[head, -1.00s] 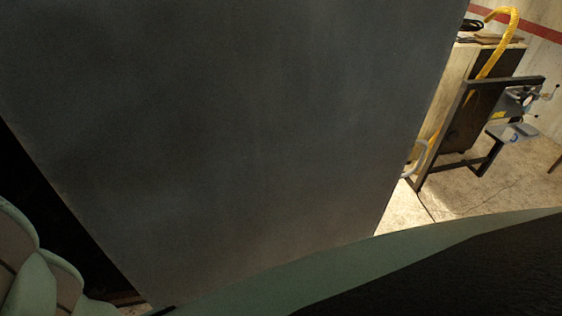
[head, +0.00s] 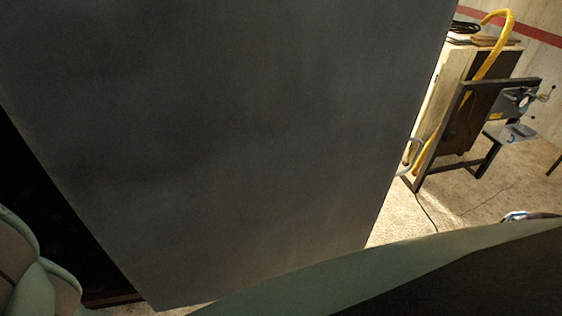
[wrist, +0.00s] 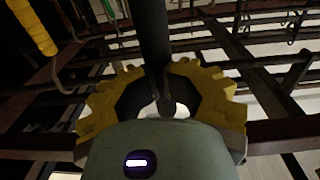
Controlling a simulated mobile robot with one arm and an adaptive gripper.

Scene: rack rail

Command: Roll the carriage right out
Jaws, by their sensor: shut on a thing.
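In the wrist view, my gripper (wrist: 165,103) has its yellow ridged fingers closed around a dark round bar (wrist: 154,40). The bar rises from between the fingertips to the top of the picture. I cannot tell whether this bar belongs to the carriage. The hold itself is dim. A large flat dark grey panel (head: 240,130) fills most of the head view and hides what lies behind it. My gripper is not in the head view.
Dark rack rails (wrist: 285,132) cross the wrist view, with hooks and a yellow-handled item (wrist: 33,27) hanging at upper left. In the head view, a cabinet (head: 452,95) with a yellow hose (head: 490,60) and a dark-framed machine (head: 512,103) stand right. Concrete floor (head: 470,200) shows there.

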